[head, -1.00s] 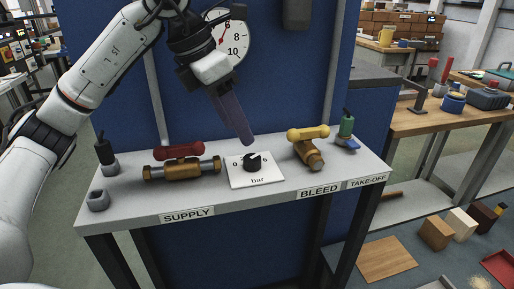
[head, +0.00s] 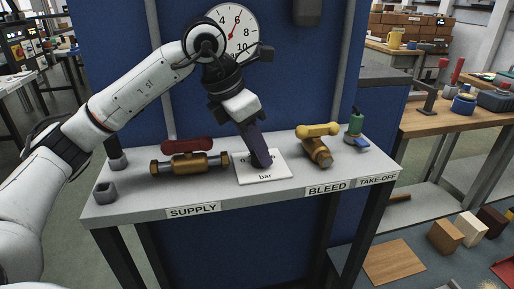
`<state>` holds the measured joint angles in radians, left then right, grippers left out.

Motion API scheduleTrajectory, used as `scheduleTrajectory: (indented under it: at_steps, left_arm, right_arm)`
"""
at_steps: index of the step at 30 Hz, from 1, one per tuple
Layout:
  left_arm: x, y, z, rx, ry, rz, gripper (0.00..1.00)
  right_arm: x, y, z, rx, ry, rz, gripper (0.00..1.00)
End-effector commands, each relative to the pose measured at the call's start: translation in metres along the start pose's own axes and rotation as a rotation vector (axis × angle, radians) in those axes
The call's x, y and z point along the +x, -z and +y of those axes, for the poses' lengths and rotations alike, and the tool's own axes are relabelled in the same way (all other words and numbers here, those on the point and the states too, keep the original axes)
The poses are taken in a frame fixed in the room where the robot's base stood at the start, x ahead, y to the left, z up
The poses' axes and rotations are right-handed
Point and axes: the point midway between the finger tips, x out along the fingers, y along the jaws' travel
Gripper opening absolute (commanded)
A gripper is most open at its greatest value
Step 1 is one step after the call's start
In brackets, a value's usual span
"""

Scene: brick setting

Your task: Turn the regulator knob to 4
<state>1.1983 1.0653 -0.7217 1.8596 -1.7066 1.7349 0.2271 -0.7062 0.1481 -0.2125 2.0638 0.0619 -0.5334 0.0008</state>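The regulator plate (head: 278,172) is a white square marked "bar" on the grey bench. Its black knob is hidden behind my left gripper (head: 261,163), which points down with its dark fingers right at the knob's place. I cannot tell whether the fingers are closed on the knob or only beside it. My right gripper is not in view.
The brass supply valve (head: 190,165) with a red handle (head: 188,145) lies left of the plate. The bleed valve (head: 318,150) with a yellow handle stands to the right. A green-topped take-off fitting (head: 355,124) is at the far right.

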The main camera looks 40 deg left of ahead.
Motion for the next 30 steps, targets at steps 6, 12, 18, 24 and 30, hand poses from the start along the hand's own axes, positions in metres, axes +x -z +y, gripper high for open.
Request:
scheduleTrajectory:
  at_steps: [6, 12, 18, 24, 30]
  left_arm:
    - [-0.0003, -0.0001, -0.0001, -0.003, -0.001, 0.000, 0.08]
    - [-0.0008, -0.0003, -0.0007, -0.042, -0.019, 0.000, 0.08]
    - [-0.0011, -0.0007, -0.0022, -0.149, -0.063, 0.001, 0.08]
    - [-0.0012, -0.0010, -0.0034, -0.298, -0.125, 0.000, 0.08]
    - [-0.0007, -0.0017, -0.0043, -0.440, -0.183, 0.000, 0.08]
  right_arm:
    - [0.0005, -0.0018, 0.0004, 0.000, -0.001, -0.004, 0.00]
    - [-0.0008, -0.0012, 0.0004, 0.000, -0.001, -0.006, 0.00]
    - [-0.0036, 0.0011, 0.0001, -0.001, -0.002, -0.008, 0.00]
    - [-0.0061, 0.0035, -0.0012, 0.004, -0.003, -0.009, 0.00]
    - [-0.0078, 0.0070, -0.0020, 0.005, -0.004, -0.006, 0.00]
